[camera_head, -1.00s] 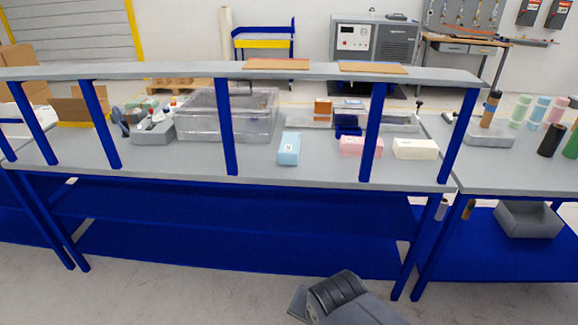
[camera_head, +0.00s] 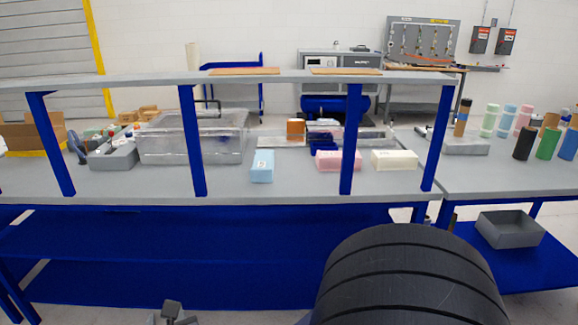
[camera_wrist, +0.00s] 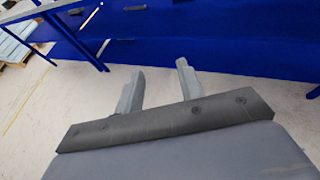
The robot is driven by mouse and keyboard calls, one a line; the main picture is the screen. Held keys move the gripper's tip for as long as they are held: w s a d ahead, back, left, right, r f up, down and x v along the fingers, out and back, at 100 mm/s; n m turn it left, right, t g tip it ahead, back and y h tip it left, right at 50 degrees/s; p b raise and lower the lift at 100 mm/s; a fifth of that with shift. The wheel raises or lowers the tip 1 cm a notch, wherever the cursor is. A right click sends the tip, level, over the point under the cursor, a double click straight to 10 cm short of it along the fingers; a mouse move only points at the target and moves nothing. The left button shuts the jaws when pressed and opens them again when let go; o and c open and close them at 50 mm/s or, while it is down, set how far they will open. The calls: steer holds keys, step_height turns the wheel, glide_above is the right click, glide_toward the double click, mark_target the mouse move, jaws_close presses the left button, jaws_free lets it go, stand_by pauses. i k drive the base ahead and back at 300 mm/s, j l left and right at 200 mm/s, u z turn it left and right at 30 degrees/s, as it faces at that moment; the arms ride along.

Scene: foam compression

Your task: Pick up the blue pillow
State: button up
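The blue pillow (camera_head: 262,166) is a light blue block with a small dark mark on its front. It lies on the grey bench top near the front edge, between two blue uprights. In the head view, part of my gripper shows at the bottom edge, in front of the bench and below the pillow's level. The wrist view does not show the pillow.
A raised shelf (camera_head: 120,82) on blue uprights runs above the bench front. A pink block (camera_head: 330,161) and a cream block (camera_head: 394,160) lie to the pillow's right. A clear box (camera_head: 165,145) stands to its left. Blue lower shelves (camera_head: 200,246) lie beneath the bench top.

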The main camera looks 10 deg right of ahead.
mark_target(262, 170)
steer(key=i+z, duration=0.4)
steer(key=i+j+z, duration=0.15)
steer(key=i+z, duration=0.3)
steer(key=i+j, duration=0.15)
steer(key=i, duration=0.15)
steer(key=i+j, duration=0.15)
steer(key=i, duration=0.2)
